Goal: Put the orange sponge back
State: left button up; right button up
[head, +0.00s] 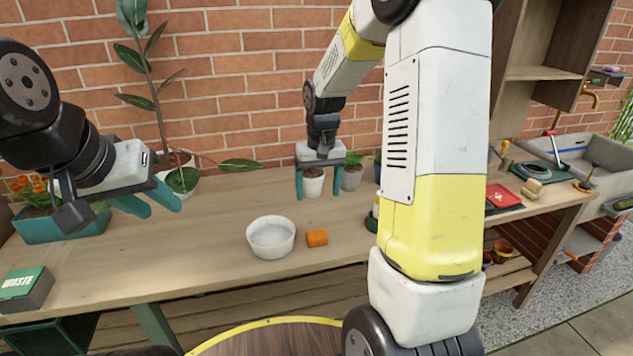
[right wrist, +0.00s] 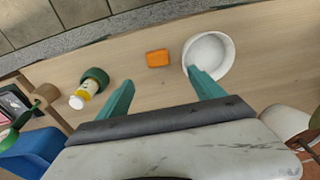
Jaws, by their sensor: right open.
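The orange sponge (head: 317,238) lies on the wooden table just right of a white bowl (head: 271,251). My right gripper (head: 312,194) is open and empty, pointing down over the table behind the sponge. In the right wrist view, the sponge (right wrist: 158,58) shows past and between the fingertips (right wrist: 161,81), apart from them. The bowl (right wrist: 227,50) is partly covered there by one finger. My left gripper (head: 148,202) appears open and empty, at the left near the planter. I cannot tell where the sponge's own place is.
Potted plants (head: 352,176) stand along the brick wall. A red tray (head: 503,195) and a sink (head: 565,152) are at the right. The table's middle left is clear.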

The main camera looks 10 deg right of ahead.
jog(key=s+a+r+t+y, duration=0.1)
jog(key=s+r+t, duration=0.1)
jog(key=s+r, duration=0.6)
jog(key=s+a+r+t, duration=0.1)
jog(key=s+r+t, duration=0.2)
jog(key=s+r, duration=0.5)
jog(key=s, duration=0.6)
jog(key=shift+y, duration=0.4)
